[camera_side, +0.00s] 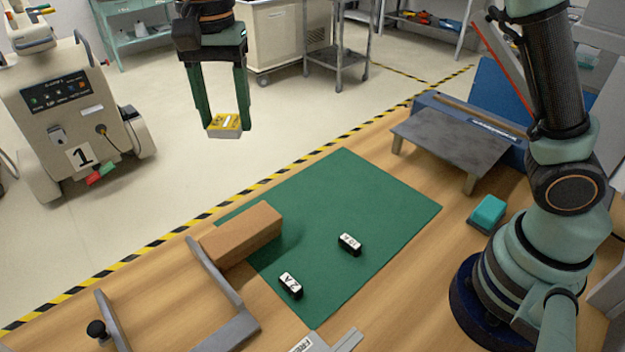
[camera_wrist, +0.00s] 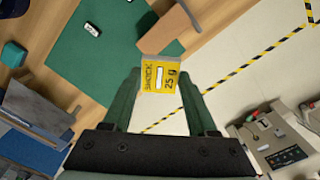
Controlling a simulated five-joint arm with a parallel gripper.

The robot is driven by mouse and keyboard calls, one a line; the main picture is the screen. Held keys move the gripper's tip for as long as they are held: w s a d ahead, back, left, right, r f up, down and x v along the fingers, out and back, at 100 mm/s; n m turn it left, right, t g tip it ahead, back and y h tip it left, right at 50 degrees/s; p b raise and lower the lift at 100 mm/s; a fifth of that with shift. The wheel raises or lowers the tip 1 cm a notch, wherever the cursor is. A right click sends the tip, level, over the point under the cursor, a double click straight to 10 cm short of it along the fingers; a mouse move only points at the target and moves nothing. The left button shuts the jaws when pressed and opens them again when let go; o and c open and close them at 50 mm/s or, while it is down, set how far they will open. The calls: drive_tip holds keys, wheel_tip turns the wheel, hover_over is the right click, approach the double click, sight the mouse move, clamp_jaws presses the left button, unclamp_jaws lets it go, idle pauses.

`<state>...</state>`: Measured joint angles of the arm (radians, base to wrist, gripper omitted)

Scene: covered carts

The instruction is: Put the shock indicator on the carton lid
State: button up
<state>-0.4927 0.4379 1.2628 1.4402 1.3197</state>
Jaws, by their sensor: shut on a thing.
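The shock indicator (camera_side: 228,124) is a small box with a yellow top and pale sides. My gripper (camera_side: 223,118) is shut on it and holds it in the air, at the upper left of the side view. In the wrist view the shock indicator (camera_wrist: 161,80) sits between the fingertips, its yellow label reading "SHOCK 25 g". The brown carton (camera_side: 241,233) lies on the left edge of the green mat (camera_side: 375,215), its plain lid facing up. The carton also shows at the top of the wrist view (camera_wrist: 166,36), apart from the shock indicator.
Two small black blocks with white labels, one (camera_side: 349,244) and another (camera_side: 290,284), lie on the mat. A grey bracket frame (camera_side: 228,335) stands at the front left. A grey raised plate (camera_side: 452,138) and a teal block (camera_side: 488,212) are at right. The mat's far part is clear.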

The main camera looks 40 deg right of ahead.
sight(241, 227)
drive_tip(key=shift+s+a, duration=0.35)
drive_tip(key=shift+a, duration=0.35)
drive_tip(key=shift+a+f, duration=0.15)
drive_tip(key=shift+a, duration=0.05)
wheel_tip(241, 227, down, 20)
drive_tip(key=shift+r, duration=0.25)
drive_tip(key=shift+s, duration=0.1)
drive_tip(key=shift+f, duration=0.15)
drive_tip(key=o, duration=1.3)
